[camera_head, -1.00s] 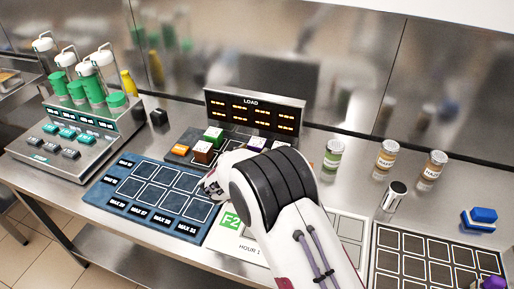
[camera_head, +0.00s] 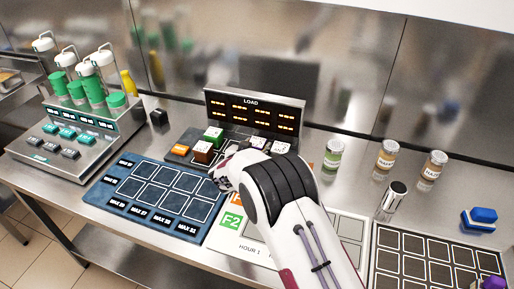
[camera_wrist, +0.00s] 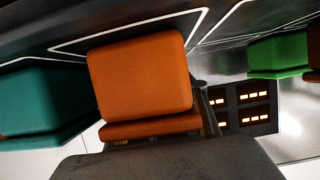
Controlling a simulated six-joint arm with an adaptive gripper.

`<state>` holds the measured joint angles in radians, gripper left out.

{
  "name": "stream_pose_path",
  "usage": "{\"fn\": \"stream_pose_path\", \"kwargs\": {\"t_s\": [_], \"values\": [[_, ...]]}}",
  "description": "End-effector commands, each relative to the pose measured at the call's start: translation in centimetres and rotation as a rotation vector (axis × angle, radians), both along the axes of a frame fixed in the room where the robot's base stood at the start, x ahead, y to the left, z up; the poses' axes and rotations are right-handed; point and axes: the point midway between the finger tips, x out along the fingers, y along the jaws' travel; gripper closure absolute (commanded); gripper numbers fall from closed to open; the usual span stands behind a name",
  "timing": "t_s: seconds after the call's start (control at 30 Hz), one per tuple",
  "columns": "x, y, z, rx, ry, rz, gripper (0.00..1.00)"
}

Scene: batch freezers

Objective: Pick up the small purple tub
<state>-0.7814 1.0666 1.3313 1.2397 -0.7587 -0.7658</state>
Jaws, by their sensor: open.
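I cannot make out a clearly purple tub on the load stand. Small tubs with pale tops (camera_head: 258,142) stand there behind my wrist, their side colours partly hidden. A purple object (camera_head: 493,283) is cut off at the lower right corner, on the dark grid tray. My gripper (camera_head: 222,178) is open over the gap between the blue mat and the load stand, largely hidden by my white wrist. In the wrist view an orange tub (camera_wrist: 140,78) is close in front, with a teal tub (camera_wrist: 40,100) at left and a green one (camera_wrist: 278,55) at right.
The lit LOAD display (camera_head: 253,112) rises behind the tubs. A blue grid mat (camera_head: 150,200) lies at left, beside the dispenser machine (camera_head: 75,130). Labelled jars (camera_head: 387,160), a metal shaker (camera_head: 391,200) and a blue sponge (camera_head: 480,219) stand at right.

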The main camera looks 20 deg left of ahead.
Motion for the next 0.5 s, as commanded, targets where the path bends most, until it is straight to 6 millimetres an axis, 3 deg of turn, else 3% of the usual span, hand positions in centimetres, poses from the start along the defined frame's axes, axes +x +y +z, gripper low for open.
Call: {"fn": "stream_pose_path", "kwargs": {"t_s": [0.27, 0.37, 0.5], "values": [[-0.02, 0.02, 0.02, 0.0, 0.0, 0.0, 0.57], [-0.02, 0.02, 0.02, 0.0, 0.0, 0.0, 0.83], [-0.01, 0.03, 0.07, 0.0, -0.001, 0.0, 0.86]]}}
